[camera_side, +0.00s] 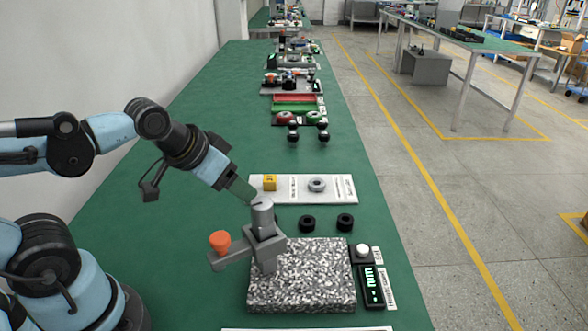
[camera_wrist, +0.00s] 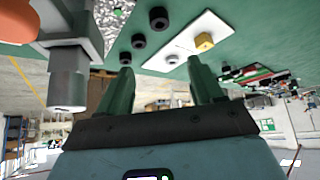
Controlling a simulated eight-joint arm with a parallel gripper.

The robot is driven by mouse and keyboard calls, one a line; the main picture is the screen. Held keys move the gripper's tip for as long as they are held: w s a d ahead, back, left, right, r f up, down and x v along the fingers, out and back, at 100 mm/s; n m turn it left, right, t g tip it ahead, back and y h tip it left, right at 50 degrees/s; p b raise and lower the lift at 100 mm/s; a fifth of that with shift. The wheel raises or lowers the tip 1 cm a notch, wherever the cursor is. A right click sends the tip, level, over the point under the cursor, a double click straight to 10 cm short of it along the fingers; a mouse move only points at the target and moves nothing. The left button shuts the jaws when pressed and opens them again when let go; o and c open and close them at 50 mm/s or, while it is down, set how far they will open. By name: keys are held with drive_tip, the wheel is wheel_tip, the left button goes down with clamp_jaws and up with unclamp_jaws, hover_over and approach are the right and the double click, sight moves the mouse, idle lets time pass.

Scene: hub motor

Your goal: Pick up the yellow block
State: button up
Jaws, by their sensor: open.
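The yellow block (camera_side: 270,182) stands on the left part of a white plate (camera_side: 335,188) on the green bench. It also shows in the wrist view (camera_wrist: 204,41), on the white plate (camera_wrist: 160,63), beyond my right fingertip. My gripper (camera_wrist: 160,78) is open, with its two green fingers wide apart and nothing between them. In the side view my gripper (camera_side: 243,190) is just above the grey post, to the left of and nearer than the block. The block is apart from my fingers. In the side view the fingers overlap.
A grey clamp stand (camera_side: 263,240) with an orange knob (camera_side: 220,241) rises from a speckled slab (camera_side: 310,285), close beside my gripper. A grey ring (camera_side: 317,185) lies on the plate. Black rings (camera_side: 345,222) lie between plate and slab. Black knobs (camera_side: 293,133) stand beyond the plate.

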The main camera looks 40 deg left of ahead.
drive_tip(key=m+g+h, duration=0.1)
drive_tip(key=m+g, duration=0.5)
drive_tip(key=m, duration=0.3)
hover_over(269, 178)
drive_tip(key=s+a, duration=0.1)
drive_tip(key=f, duration=0.9)
drive_tip(key=w+d+f, duration=0.1)
drive_tip(key=f, duration=0.3)
drive_tip(key=shift+r, duration=0.1)
drive_tip(key=shift+c, duration=0.5)
clamp_jaws()
